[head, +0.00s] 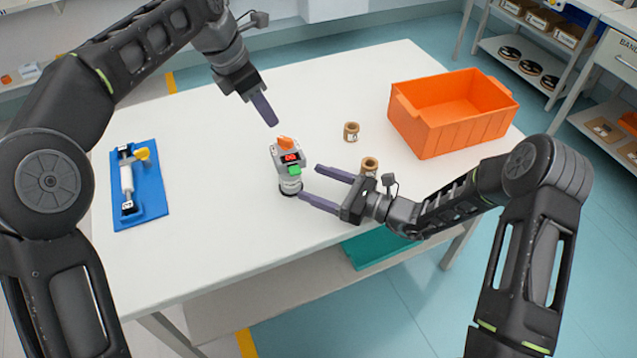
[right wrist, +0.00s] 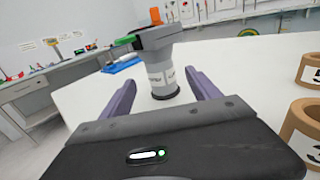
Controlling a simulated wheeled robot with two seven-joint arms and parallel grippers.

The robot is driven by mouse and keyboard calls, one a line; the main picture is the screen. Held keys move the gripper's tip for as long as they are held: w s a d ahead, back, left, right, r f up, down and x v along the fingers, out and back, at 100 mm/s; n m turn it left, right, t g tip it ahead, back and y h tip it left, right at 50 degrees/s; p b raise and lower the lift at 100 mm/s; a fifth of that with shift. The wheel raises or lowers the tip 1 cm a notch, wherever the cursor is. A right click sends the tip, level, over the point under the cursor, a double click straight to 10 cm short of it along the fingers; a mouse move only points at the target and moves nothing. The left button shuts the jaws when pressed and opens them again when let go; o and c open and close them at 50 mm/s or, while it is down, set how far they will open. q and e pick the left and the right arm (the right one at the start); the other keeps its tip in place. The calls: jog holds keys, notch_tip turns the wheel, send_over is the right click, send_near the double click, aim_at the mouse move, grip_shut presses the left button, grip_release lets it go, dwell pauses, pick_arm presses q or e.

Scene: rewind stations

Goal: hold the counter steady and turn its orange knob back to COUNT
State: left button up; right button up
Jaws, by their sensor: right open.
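The counter (head: 287,180) stands upright on the white table, with a grey head, a red display and a green part (head: 295,169) facing the front. Its orange knob (head: 285,142) is on top and also shows in the right wrist view (right wrist: 155,16); the mark it points to is too small to read. My right gripper (head: 310,182) is open and low at the counter's right side; in the right wrist view the counter's labelled body (right wrist: 161,77) stands just beyond and between the fingertips. My left gripper (head: 274,122) hangs above and behind the knob, apart from it. Its fingers overlap, so its opening is unclear.
Two brown rings (head: 351,131) (head: 369,166) stand right of the counter, one close to my right gripper. An orange crate (head: 450,125) is at the back right. A blue board (head: 150,205) with a yellow-handled device lies left. The table between board and counter is clear.

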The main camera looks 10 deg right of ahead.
aim_at(299, 177)
jog(key=shift+w+a, duration=0.1)
jog(key=shift+x, duration=3.75)
jog(key=shift+c, duration=0.2)
